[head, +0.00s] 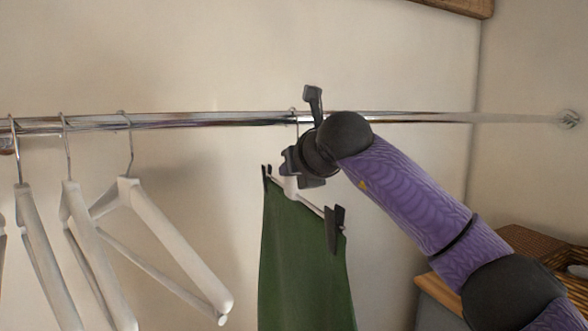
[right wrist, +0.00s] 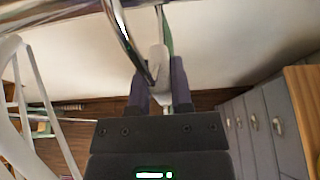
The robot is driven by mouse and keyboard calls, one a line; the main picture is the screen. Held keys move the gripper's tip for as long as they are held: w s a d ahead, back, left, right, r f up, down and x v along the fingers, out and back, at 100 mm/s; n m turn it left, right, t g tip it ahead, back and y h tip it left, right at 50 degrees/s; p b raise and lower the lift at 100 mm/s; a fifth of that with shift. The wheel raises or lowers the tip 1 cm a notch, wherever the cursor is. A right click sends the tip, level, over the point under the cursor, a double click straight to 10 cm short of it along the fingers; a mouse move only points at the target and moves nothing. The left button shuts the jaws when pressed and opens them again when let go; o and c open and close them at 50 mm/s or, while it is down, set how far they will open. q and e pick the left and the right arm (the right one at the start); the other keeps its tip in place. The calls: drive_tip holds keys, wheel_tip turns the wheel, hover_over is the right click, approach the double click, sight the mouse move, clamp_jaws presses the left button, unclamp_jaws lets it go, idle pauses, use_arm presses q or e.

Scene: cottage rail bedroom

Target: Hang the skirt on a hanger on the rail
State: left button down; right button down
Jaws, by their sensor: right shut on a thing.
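The green skirt (head: 305,265) hangs from a white hanger (head: 288,186) with dark clips at its two upper corners. My right gripper (head: 300,165) is shut on the hanger near its neck, just below the rail. In the right wrist view the white hanger neck (right wrist: 158,62) sits between the gripper's fingers (right wrist: 160,90). The hanger's thin hook reaches up to the chrome rail (head: 220,119); its top shows at the rail, but I cannot tell whether it bears on it. My left gripper is in neither view.
Several empty white hangers (head: 160,245) hang on the rail at the left. The rail right of my gripper is bare up to its wall mount (head: 569,119). A wooden-topped cabinet (head: 440,300) stands at the lower right; its grey drawers (right wrist: 255,125) show in the right wrist view.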

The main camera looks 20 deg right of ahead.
idle(0.4)
drive_tip(key=shift+f+b, duration=0.2)
drive_tip(key=shift+b, duration=0.2)
drive_tip(key=shift+c, duration=2.2)
unclamp_jaws()
drive_tip(key=shift+s, duration=0.1)
